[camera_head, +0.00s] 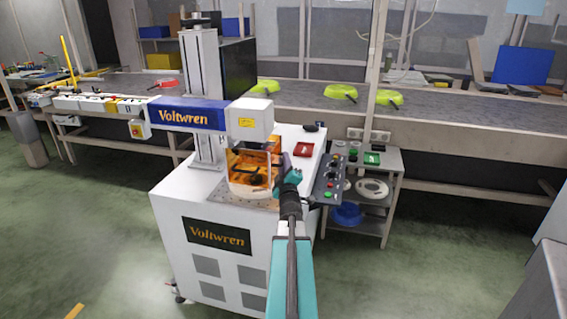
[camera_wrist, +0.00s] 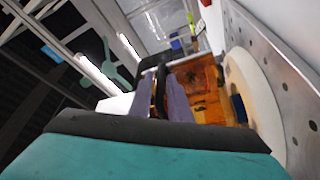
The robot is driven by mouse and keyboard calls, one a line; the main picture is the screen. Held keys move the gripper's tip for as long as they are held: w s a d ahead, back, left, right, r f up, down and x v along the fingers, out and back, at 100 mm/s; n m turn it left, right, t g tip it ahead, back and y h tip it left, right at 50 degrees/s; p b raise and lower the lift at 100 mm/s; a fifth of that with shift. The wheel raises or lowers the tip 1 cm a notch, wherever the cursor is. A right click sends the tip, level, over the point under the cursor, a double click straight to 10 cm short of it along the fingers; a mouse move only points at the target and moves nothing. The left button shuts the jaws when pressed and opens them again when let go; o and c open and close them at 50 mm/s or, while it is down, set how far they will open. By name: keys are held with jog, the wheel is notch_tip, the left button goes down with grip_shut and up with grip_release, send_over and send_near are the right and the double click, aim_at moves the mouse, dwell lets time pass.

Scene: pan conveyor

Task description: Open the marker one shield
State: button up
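The marker one shield (camera_head: 236,160) is an orange see-through guard below the white marking head (camera_head: 250,119) of the Voltwren machine. Behind it, a pale round plate with a dark item on it shows. My gripper (camera_head: 280,165) is at the shield's right side, close to its edge. In the wrist view the orange shield (camera_wrist: 203,88) shows just past my gripper (camera_wrist: 168,92), with a dark bar between them. I cannot tell whether the fingers touch the shield or hold its edge. The finger gap is not clear.
The white machine cabinet (camera_head: 212,262) stands below. A control panel (camera_head: 330,178) with buttons and a small cart (camera_head: 385,160) are to the right. A conveyor (camera_head: 310,97) with several green pans runs behind. The wrist view shows the round plate (camera_wrist: 262,100) and perforated bed (camera_wrist: 295,75).

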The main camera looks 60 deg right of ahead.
grip_shut()
jog(key=shift+r, duration=0.1)
notch_tip(320, 180, up, 12)
jog(key=p, duration=0.4)
jog(key=shift+r+p, duration=0.2)
jog(key=shift+p, duration=0.1)
grip_release()
jog(key=shift+a, duration=0.1)
